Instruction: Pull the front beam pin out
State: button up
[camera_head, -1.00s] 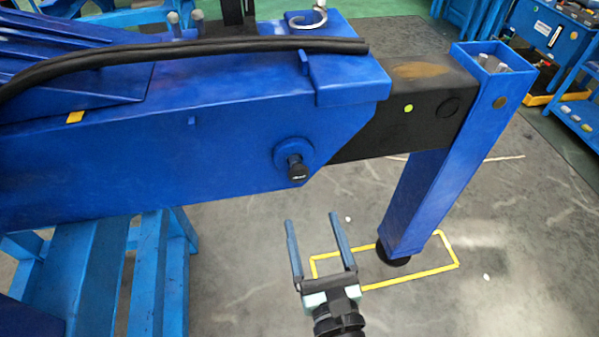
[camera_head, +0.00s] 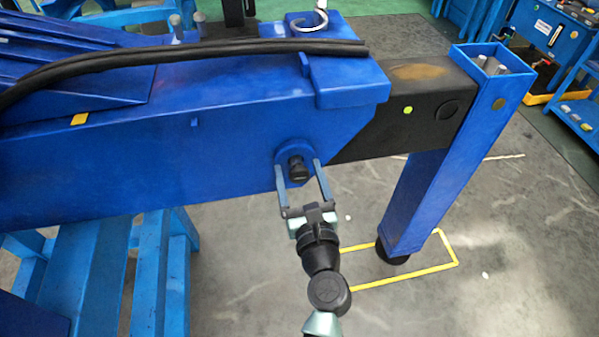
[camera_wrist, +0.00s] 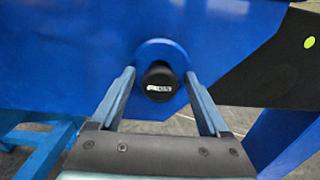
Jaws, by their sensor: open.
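The front beam pin (camera_head: 298,168) has a black round knob and sits in a round blue collar (camera_head: 284,158) on the side of the blue beam (camera_head: 220,150). In the wrist view the pin's black knob (camera_wrist: 159,82) faces me, with a small pale label on it. My gripper (camera_head: 299,172) is open, its two fingers one on each side of the knob. In the wrist view the fingers of my gripper (camera_wrist: 160,80) show a gap to the knob on both sides. How deep the fingertips reach along the pin is hard to tell.
A black inner beam (camera_head: 400,120) with a yellow-green dot runs right to an upright blue leg (camera_head: 440,170). A black hose (camera_head: 190,50) lies along the beam top. A blue stand (camera_head: 100,270) is at lower left. Yellow floor tape (camera_head: 410,273) surrounds the leg's foot.

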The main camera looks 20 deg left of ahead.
grip_shut()
dwell(1.4)
